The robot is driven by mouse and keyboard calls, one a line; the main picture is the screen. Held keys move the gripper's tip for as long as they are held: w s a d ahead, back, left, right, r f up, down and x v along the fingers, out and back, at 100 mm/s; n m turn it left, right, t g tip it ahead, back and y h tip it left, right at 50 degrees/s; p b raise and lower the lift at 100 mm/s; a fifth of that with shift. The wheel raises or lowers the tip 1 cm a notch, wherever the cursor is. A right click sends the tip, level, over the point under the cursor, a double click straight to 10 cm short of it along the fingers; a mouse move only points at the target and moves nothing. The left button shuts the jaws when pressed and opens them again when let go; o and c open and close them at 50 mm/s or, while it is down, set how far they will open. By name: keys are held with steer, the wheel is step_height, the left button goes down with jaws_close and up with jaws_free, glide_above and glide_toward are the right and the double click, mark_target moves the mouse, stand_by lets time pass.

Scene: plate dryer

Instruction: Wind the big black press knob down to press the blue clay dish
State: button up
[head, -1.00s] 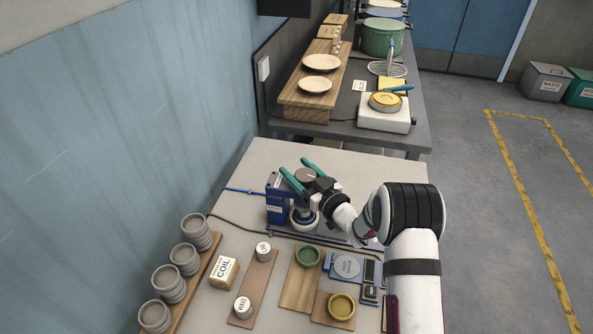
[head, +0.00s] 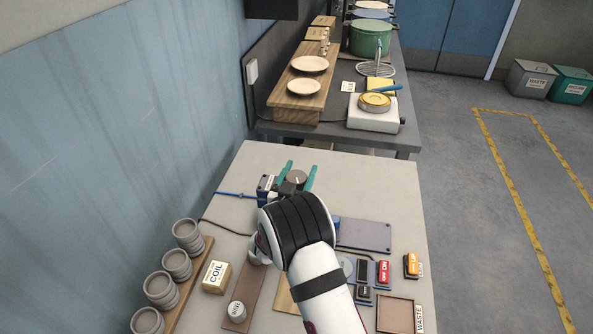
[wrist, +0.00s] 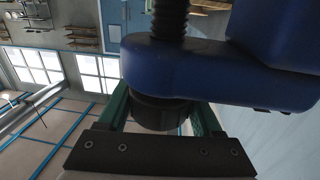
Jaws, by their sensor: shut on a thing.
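The big black press knob (head: 297,179) stands on top of the blue press (head: 267,186) at the back of the near table. My gripper (head: 301,170) has one teal finger on each side of the knob and is shut on it. In the wrist view the dark knob (wrist: 160,114) sits between the green fingers, beside the blue press arm (wrist: 215,75) and the threaded screw (wrist: 169,18). The blue clay dish is not visible now; my arm and the press cover the area under the knob.
My arm covers the middle of the table. To its right are a grey plate (head: 365,235), a red ON button (head: 384,272), an orange UP button (head: 411,264) and a waste tray (head: 394,314). A COIL box (head: 217,276) and stacked grey dishes (head: 177,265) stand left.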

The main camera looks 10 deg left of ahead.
steer(key=m+g+h, duration=0.1)
steer(key=m+h, duration=0.1)
steer(key=h, duration=0.1)
steer(key=d+m+h, duration=0.1)
steer(key=m+h, duration=0.1)
steer(key=h, duration=0.1)
steer(key=shift+s+g, duration=0.1)
steer(key=shift+g, duration=0.3)
steer(key=shift+s+d+m+g+h, duration=0.15)
steer(key=shift+m+g+h, duration=0.25)
steer(key=shift+m+h, duration=0.25)
steer(key=shift+d+m+g+h, duration=0.1)
steer(key=shift+m+g+h, duration=0.35)
steer(key=shift+h, duration=0.3)
steer(key=shift+r, duration=0.1)
steer(key=o, duration=1.4)
steer(key=v, duration=1.5)
steer(key=shift+s+a, duration=0.2)
steer(key=shift+a, duration=0.15)
